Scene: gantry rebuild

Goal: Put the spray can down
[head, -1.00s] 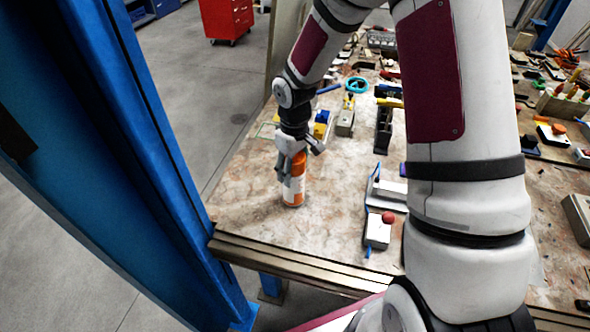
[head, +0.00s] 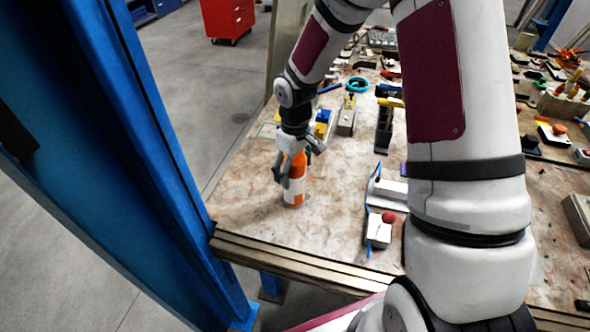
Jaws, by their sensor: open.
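The orange and white spray can (head: 294,186) stands upright on the workbench (head: 255,205), near its front left corner. My gripper (head: 292,174) points down over the can, with its fingers spread on either side of the can's upper part. The jaws are open. The left finger shows beside the can, and part of the can's top is hidden by the gripper.
A white box with a red button (head: 379,230) and a grey-white bracket (head: 387,192) lie to the right of the can. Yellow and blue items (head: 322,122) stand close behind my gripper. A blue post (head: 160,160) rises left of the bench. Bare bench surrounds the can's front.

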